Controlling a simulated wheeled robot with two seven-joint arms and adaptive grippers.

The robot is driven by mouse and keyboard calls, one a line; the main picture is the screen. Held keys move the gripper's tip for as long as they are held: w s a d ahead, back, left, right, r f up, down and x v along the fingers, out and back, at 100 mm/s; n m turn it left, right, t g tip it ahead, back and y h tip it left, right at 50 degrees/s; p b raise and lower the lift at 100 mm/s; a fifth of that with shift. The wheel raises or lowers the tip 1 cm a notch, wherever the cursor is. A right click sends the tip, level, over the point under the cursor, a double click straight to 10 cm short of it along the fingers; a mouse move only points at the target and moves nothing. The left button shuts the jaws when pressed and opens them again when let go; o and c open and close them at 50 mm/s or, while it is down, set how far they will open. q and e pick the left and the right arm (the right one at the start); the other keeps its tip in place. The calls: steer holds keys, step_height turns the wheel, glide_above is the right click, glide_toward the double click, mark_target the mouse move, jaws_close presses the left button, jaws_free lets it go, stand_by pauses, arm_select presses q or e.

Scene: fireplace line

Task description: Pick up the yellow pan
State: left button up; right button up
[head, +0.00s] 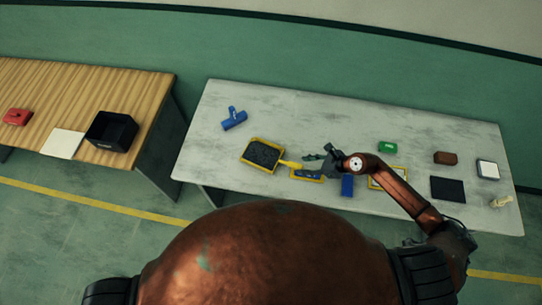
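The yellow pan (263,154) lies on the grey table, left of the middle, in the head view. It has a yellow rim and a dark inside, and its yellow handle (291,164) points right. My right gripper (313,158) is over the table just right of the handle's end, with its dark fingers towards the pan. The fingers are small and overlap, so I cannot tell how far apart they are or whether they touch the handle. My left gripper is not in view.
A yellow-framed tray with a blue item (307,175) lies below my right gripper, beside a blue block (347,186). A blue pipe-like part (234,118) lies behind the pan. A green box (387,147) and brown block (445,158) are further right. A wooden table (60,95) stands left.

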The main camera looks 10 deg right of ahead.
mark_target(294, 164)
steer(key=shift+d+x, duration=0.2)
steer(key=shift+x, duration=0.95)
steer(key=x, duration=0.6)
steer(key=shift+w+a+r+p, duration=0.1)
steer(key=shift+w+a+p, duration=0.15)
steer(key=shift+a+p, duration=0.1)
steer(key=shift+d, duration=0.1)
steer(key=shift+c, duration=0.5)
jaws_close()
